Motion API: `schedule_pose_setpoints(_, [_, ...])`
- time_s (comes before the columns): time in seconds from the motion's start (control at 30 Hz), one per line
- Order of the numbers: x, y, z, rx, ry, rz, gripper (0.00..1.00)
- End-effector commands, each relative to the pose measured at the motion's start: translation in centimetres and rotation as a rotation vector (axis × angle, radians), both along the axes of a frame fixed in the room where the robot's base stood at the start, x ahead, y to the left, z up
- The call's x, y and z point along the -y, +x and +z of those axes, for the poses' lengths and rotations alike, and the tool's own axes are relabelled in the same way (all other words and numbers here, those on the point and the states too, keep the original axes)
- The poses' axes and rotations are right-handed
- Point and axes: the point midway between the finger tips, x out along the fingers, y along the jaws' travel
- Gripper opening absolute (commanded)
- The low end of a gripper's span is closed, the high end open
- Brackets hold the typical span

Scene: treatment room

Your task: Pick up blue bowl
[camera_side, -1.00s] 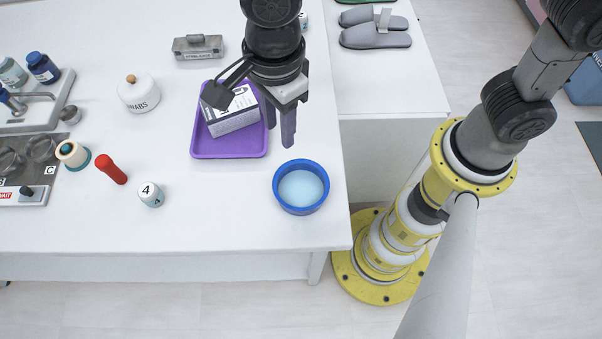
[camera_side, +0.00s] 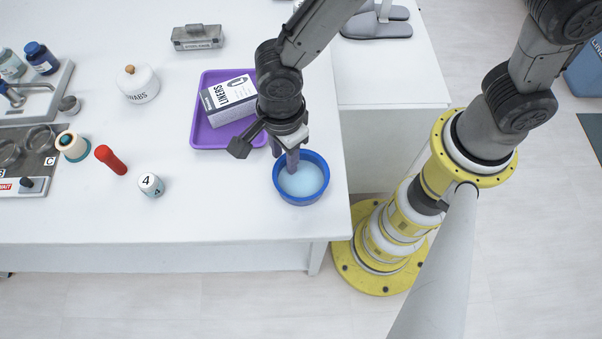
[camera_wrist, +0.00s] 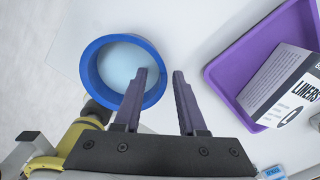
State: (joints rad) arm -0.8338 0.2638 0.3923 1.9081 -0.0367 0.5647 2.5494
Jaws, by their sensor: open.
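The blue bowl (camera_side: 303,202) stands upright near the front right corner of the white table, its inside pale blue. My gripper (camera_side: 284,157) is over the bowl's back-left rim, pointing down, with its purple fingers apart and nothing between them that I can make out as gripped. In the wrist view the bowl (camera_wrist: 90,72) is at upper left. One finger of my gripper (camera_wrist: 160,74) overlaps the bowl's right rim and inside, and the other is just outside the rim. I cannot tell how far the fingertips are above or below the rim.
A purple tray (camera_side: 198,132) holding a liners box (camera_side: 228,98) is close behind and left of the bowl. A numbered white jar (camera_side: 151,185), a red object (camera_side: 110,159) and a swabs jar (camera_side: 138,85) stand farther left. The table front between jar and bowl is clear.

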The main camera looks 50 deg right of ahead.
Motion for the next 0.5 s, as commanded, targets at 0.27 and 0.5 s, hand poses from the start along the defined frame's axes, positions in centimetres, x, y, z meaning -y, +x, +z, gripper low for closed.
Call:
schedule_pose_setpoints(0.27, [0.0, 0.1, -2.1, 0.001, 0.001, 0.000, 0.40])
schedule_pose_setpoints(0.5, [0.0, 0.1, -2.1, 0.001, 0.001, 0.000, 0.28])
